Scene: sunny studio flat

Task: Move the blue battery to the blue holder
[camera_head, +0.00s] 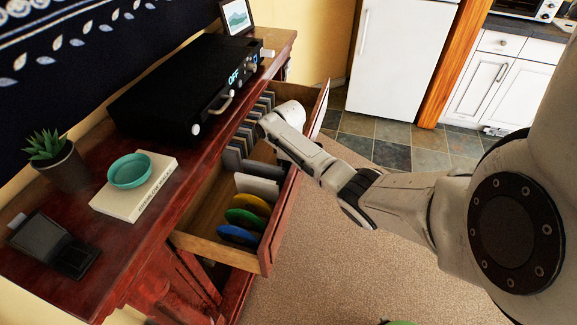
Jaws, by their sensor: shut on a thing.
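My arm reaches in from the right over the open wooden drawer (210,215). My gripper (266,127) is at the arm's far end, over the drawer's middle and far part, near a row of grey slabs (235,157). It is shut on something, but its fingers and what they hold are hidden. I cannot make out a blue battery. A blue disc (237,236) stands on edge near the drawer's front end, beside a green and a yellow disc. I cannot tell whether it is the blue holder or part of it.
The dark red wooden cabinet top (110,235) carries a black box (165,95) with an "OFF" display, a teal bowl (130,169) on a book (115,204), a potted plant (65,172) and a dark device (52,245). Carpet (320,255) lies free right of the drawer.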

